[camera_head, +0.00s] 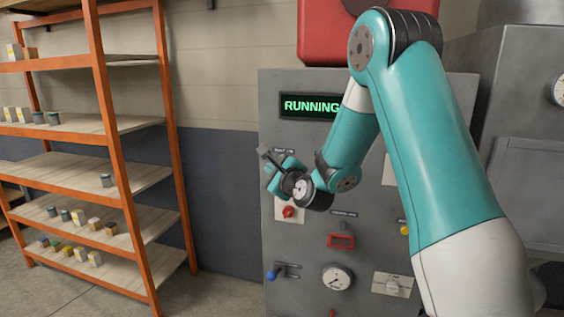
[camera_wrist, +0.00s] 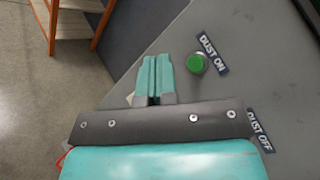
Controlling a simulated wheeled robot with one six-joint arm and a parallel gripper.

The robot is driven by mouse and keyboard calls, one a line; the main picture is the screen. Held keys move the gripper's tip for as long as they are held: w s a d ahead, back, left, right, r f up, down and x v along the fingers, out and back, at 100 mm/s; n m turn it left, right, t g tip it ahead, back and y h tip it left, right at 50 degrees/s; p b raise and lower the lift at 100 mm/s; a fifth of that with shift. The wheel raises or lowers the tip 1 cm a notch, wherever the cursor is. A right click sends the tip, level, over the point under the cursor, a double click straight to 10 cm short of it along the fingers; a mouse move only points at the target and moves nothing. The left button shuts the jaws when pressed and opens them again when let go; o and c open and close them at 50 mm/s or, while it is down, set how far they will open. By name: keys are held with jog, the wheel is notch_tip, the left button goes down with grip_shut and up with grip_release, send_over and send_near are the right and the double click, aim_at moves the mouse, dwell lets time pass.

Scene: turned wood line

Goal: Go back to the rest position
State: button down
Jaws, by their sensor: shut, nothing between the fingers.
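My gripper (camera_head: 274,176) is in front of the upper left part of a grey control panel (camera_head: 300,247). In the wrist view its two teal fingers (camera_wrist: 155,62) lie side by side, shut and empty. A green round button (camera_wrist: 195,63) with a DUST ON label (camera_wrist: 212,53) is just right of the fingertips there, apart from them. A DUST OFF label (camera_wrist: 260,130) shows lower down, partly behind my wrist. My arm is bent in front of the panel and covers part of it.
The panel's display (camera_head: 310,105) reads RUNNING. Below are a red knob (camera_head: 289,212), a red handle (camera_head: 341,241), a blue-tipped lever (camera_head: 273,275) and a gauge (camera_head: 337,279). An orange shelf rack (camera_head: 118,160) with small boxes and cans stands left. Floor is clear between rack and panel.

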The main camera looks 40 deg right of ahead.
dwell(0.3)
jog(key=s+a+n+g+y+b, duration=0.1)
jog(key=s+a+n+g+y, duration=0.35)
jog(key=a+n, duration=0.5)
jog(key=s+a+n+g+y+b, duration=0.1)
jog(key=s+a+n+g+y, duration=0.2)
jog(key=s+a+n, duration=0.6)
jog(key=s+a+f+n+g+b, duration=0.1)
jog(key=s+a+n+g, duration=0.2)
jog(key=s+n+g, duration=0.2)
jog(key=s+a+f+n+g+h+b, duration=0.1)
jog(key=s+a+n+g, duration=0.2)
jog(key=s+n, duration=0.8)
jog(key=s+g, duration=0.1)
jog(key=s, duration=0.4)
jog(key=shift+a+f+g, duration=0.2)
jog(key=shift+f+g, duration=0.15)
jog(key=shift+h, duration=0.25)
